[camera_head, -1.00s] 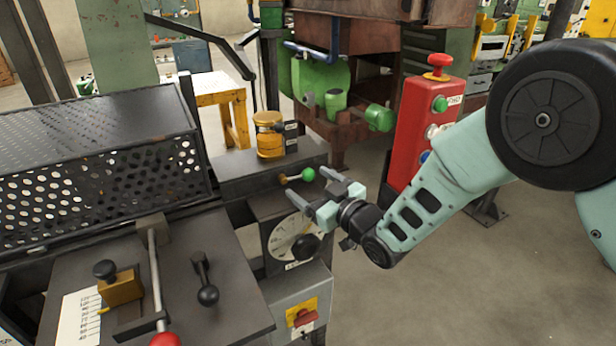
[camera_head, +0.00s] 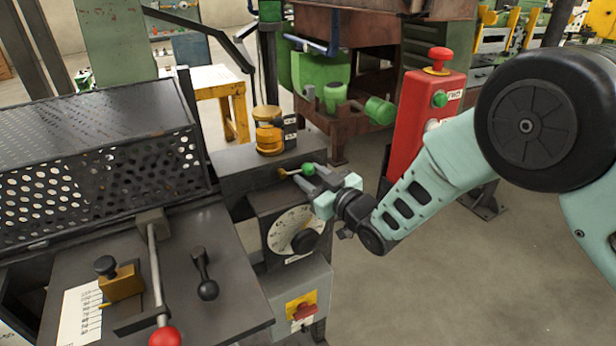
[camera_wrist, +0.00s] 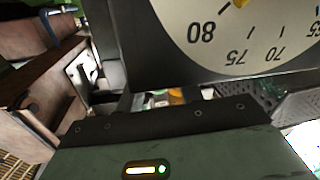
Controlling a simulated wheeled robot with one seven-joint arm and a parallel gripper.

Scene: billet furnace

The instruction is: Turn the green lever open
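The green lever has a brass rod and a green ball knob (camera_head: 308,169). It sticks out from the front of the dark grey housing, in the middle of the head view, with the rod running left from the knob. My gripper (camera_head: 306,174) is right at the knob, with its fingers reaching leftward on either side of it or just in front. The head view does not show clearly whether the fingers touch or clamp the knob. The wrist view shows neither the lever nor the fingertips.
A white dial (camera_head: 292,231) with a black knob sits just below the lever, and fills the top of the wrist view (camera_wrist: 235,40). A red button post (camera_head: 415,135) stands behind my arm. A perforated guard (camera_head: 95,175) is at left.

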